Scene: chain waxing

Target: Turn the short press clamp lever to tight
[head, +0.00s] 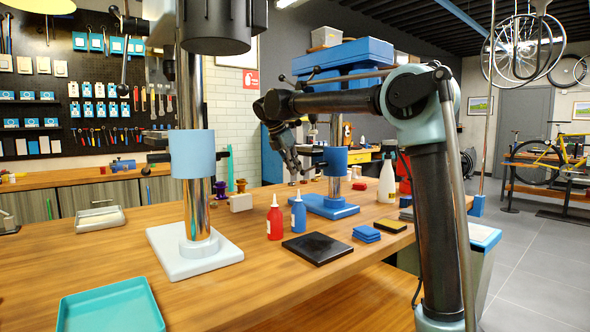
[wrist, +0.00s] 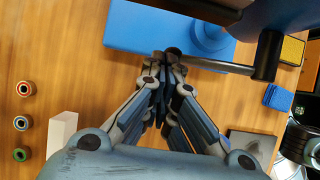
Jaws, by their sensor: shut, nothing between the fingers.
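The short press stands on a blue base (head: 322,206) with a steel column and a blue collar (head: 336,160). Its blue base (wrist: 130,28) also shows in the wrist view. A thin steel rod with a black cylindrical grip (wrist: 268,55) crosses the upper right of the wrist view, with a dark round end near my fingertips. I take this for the clamp lever, but cannot tell its setting. My gripper (head: 298,172) points down, left of the short press column. In the wrist view my gripper (wrist: 164,100) is shut and empty, its tips close to the rod's dark end; contact is unclear.
The tall press with a white base (head: 195,252) stands nearer, at left. A red bottle (head: 275,221), a blue bottle (head: 298,216), a black plate (head: 318,247) and blue pads (head: 366,233) lie in front of the short press. A white bottle (head: 386,182) stands right.

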